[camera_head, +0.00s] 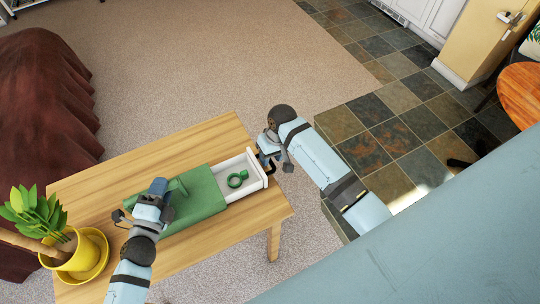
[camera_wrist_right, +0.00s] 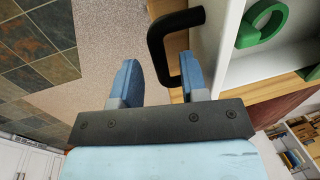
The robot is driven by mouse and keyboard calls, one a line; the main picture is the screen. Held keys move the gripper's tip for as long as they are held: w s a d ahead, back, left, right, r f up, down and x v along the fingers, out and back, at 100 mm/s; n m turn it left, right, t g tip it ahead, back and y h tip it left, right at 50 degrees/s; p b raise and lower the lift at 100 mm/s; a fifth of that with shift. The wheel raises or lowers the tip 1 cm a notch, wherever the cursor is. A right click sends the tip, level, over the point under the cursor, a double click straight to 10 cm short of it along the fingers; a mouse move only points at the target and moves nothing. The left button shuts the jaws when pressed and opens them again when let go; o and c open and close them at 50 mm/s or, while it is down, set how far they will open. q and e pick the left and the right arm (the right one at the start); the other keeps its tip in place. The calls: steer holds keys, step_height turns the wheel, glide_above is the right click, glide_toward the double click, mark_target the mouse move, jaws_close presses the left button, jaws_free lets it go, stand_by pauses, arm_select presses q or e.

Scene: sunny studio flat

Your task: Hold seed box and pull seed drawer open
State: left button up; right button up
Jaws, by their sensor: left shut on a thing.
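The green seed box (camera_head: 205,195) lies on the wooden table. Its white seed drawer (camera_head: 256,164) sticks out of the right end, with a green ring-shaped thing (camera_head: 237,179) inside; the ring also shows in the right wrist view (camera_wrist_right: 262,24). My left gripper (camera_head: 158,192) is shut on the seed box near its left end. My right gripper (camera_head: 268,157) is at the drawer's front. In the right wrist view its blue fingers (camera_wrist_right: 162,82) are wide apart, with the black drawer handle (camera_wrist_right: 158,45) partly between them, nearer one finger. I cannot tell whether they touch.
A potted plant in a yellow pot (camera_head: 82,255) stands at the table's left end. The wooden table (camera_head: 150,160) has bare room behind the box. A brown draped piece of furniture (camera_head: 40,95) is at the left.

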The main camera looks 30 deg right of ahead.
step_height(320, 180, up, 12)
steer(key=d, duration=0.2)
steer(key=shift+d, duration=0.15)
steer(key=shift+f, duration=0.1)
stand_by(0.4)
arm_select(q)
steer(key=o, duration=0.9)
steer(key=shift+o, duration=0.2)
steer(key=shift+s, duration=0.1)
steer(key=v, duration=1.2)
steer(key=o, duration=0.5)
